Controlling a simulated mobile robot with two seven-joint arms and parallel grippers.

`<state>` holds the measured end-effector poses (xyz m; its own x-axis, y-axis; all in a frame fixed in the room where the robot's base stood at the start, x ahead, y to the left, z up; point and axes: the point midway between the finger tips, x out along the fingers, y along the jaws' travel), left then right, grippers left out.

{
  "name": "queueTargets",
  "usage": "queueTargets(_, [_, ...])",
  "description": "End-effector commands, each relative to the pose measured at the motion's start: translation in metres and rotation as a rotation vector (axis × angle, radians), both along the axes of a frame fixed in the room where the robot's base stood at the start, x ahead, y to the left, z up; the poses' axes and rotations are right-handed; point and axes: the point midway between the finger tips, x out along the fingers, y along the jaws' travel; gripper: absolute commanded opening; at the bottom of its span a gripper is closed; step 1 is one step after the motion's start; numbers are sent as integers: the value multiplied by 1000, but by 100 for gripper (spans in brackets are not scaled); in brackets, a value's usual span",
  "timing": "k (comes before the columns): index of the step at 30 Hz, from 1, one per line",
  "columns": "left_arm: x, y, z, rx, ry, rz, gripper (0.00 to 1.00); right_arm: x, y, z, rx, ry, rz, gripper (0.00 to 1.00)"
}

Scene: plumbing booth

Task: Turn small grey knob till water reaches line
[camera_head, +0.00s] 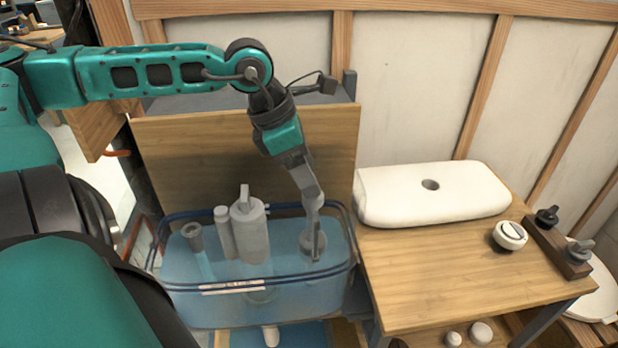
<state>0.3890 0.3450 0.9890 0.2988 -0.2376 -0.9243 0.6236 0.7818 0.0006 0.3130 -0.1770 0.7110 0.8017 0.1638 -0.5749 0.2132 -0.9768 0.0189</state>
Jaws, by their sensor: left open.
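A clear blue-tinted tank (190,300) stands at the centre left, with bluish water inside and a pale marked strip (235,287) on its front wall. A grey cylinder (249,232) with an upright tab on top stands in the tank. A slimmer grey tube (223,232) is beside it, and a flared grey pipe (197,248) is at the left. My left gripper (314,222) is open and reaches down into the tank's right side, at a slim grey upright fitting. The small grey knob cannot be made out clearly there. My right gripper is not in view.
A wooden table (430,290) stands right of the tank. It holds a white lid (435,192) with a round hole, a white round button (509,236) and a wooden block with dark knobs (558,240). A wooden panel (180,150) rises behind the tank.

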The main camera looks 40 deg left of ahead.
Motion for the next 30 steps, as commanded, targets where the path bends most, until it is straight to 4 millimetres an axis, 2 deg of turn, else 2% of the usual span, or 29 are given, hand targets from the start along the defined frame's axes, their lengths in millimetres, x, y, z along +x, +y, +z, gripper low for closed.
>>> queueTargets(5, [3,-3,-13,2,3,0,70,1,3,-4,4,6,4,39])
queueTargets(17, [5,-5,-16,-1,0,0,70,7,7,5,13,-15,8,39])
queueTargets(30, [5,-5,-15,-1,0,-1,30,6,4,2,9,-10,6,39])
